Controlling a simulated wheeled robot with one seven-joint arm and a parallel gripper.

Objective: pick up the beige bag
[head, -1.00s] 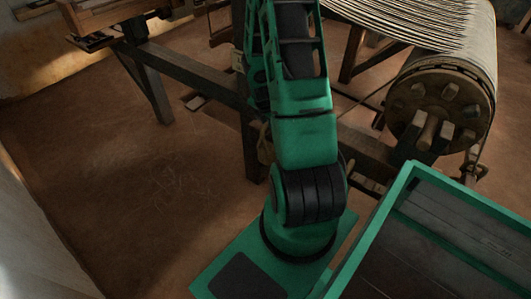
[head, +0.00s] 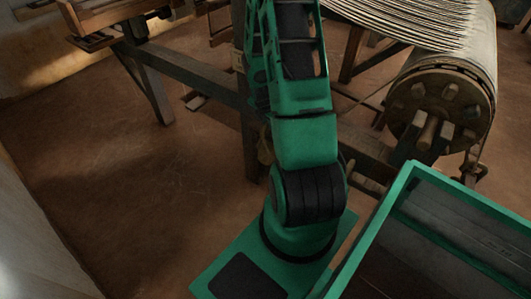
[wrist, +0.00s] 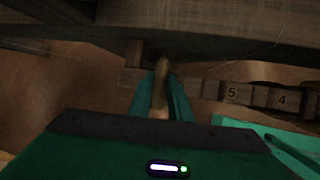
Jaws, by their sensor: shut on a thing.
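My gripper (wrist: 162,98) shows in the wrist view with its two green fingers close together. They are shut on a narrow tan-beige thing, which I take to be the beige bag (wrist: 160,93). Only a thin strip of it shows between the fingers, so its full shape is hidden. In the head view my gripper is out of sight, and my green arm fills the middle. A small tan shape (head: 265,150) shows beside the dark post, partly behind my arm; I cannot tell whether it is the same bag.
A dark wooden beam (wrist: 215,35) crosses above the fingers in the wrist view. Blocks numbered 5 (wrist: 232,92) and 4 (wrist: 282,99) lie to the right. The loom's warp roller (head: 440,95) stands at the right in the head view. Brown floor (head: 130,200) is clear at left.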

